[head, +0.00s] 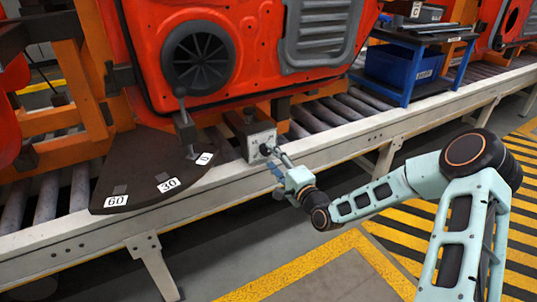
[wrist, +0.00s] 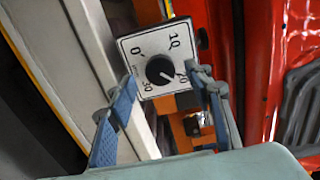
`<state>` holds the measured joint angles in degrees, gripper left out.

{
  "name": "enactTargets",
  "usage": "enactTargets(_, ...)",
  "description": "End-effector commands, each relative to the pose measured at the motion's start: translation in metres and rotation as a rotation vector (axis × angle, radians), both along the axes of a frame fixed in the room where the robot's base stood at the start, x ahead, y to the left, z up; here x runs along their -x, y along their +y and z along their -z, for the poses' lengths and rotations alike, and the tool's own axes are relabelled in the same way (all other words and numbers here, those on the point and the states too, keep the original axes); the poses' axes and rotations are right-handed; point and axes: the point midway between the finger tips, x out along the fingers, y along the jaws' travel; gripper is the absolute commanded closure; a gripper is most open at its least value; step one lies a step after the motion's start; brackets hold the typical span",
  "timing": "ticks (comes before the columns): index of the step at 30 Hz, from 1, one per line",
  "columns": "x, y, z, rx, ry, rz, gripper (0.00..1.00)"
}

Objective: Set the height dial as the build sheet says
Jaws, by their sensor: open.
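The height dial is a black round knob (wrist: 160,69) on a white plate (wrist: 140,48), seen close in the wrist view. The plate reads 0, 10, 20 and 30. A pale mark on the knob points to the lower right, roughly toward the 20, which a finger partly covers. In the head view the dial's box (head: 258,137) sits on the conveyor's near rail. My gripper (wrist: 163,78) is open, with its blue-padded fingers either side of the knob; I cannot tell whether they touch it. It also shows before the box in the head view (head: 274,160). No build sheet is recognisable.
A dark sector plate (head: 140,190) marked 60, 30 and 0 lies left of the dial, with an upright lever (head: 183,115) near the 0. A red door (head: 250,45) stands behind. A blue bin (head: 395,66) sits on a cart at right. The front floor is clear.

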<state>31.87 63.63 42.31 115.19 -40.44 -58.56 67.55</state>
Motion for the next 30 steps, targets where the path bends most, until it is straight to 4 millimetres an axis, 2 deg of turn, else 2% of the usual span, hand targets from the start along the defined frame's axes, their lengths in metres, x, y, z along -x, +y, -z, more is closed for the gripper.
enactTargets(6, 0.038, -0.027, 0.000, 0.000, 0.002, 0.002, 0.53)
enactTargets(12, 0.061, -0.042, 0.000, -0.001, 0.001, 0.001, 0.53)
enactTargets(18, 0.069, -0.046, 0.000, -0.001, 0.001, 0.000, 0.53)
enactTargets(30, 0.068, -0.046, 0.001, 0.007, -0.001, -0.001, 0.53)
